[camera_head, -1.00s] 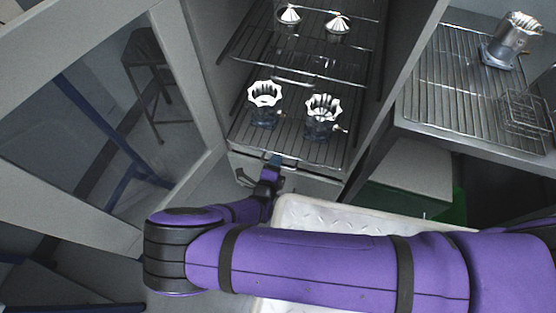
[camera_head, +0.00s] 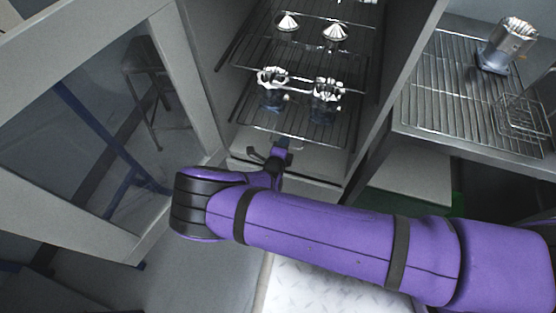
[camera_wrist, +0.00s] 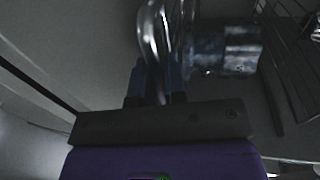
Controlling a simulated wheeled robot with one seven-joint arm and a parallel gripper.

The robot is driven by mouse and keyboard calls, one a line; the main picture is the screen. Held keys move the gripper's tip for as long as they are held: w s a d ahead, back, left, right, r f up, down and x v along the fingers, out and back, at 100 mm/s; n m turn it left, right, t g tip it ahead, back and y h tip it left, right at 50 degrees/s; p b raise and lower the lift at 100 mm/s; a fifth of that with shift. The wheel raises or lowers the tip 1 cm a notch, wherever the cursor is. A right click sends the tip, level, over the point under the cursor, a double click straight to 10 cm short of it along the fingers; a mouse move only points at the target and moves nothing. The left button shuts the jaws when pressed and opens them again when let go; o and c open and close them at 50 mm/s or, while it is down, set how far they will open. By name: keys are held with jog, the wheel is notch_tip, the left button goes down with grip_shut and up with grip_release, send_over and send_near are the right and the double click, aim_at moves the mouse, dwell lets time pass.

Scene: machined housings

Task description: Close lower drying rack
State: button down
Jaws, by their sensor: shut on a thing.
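The lower drying rack (camera_head: 298,128) is a wire shelf inside the open cabinet, below another wire rack (camera_head: 350,67). Two machined housings (camera_head: 272,88) (camera_head: 326,98) with white toothed tops stand on the lower rack. My gripper (camera_head: 282,147) is at the front edge of the lower rack. In the wrist view my gripper (camera_wrist: 160,85) has its dark blue fingers shut around a shiny metal bar, the rack's front handle (camera_wrist: 152,45). A blurred housing (camera_wrist: 228,50) shows beyond it. The rack's rear is partly hidden by the upper rack.
The cabinet's glass door (camera_head: 90,130) stands open at left. At right, a counter holds a wire grid (camera_head: 450,95), a metal housing (camera_head: 508,45) and a small wire basket (camera_head: 522,112). Two white-topped parts (camera_head: 288,22) (camera_head: 335,33) sit on the upper rack.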

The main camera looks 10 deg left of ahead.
jog(key=shift+r+x, duration=0.15)
jog(key=shift+x, duration=0.55)
jog(key=shift+r+x, duration=0.15)
jog(key=shift+x, duration=0.5)
jog(key=shift+w, duration=0.15)
jog(key=c, duration=1.2)
grip_release()
jog(key=d+v, duration=0.1)
jog(key=v, duration=0.9)
jog(key=shift+s+a, duration=0.4)
jog(key=shift+a, duration=0.1)
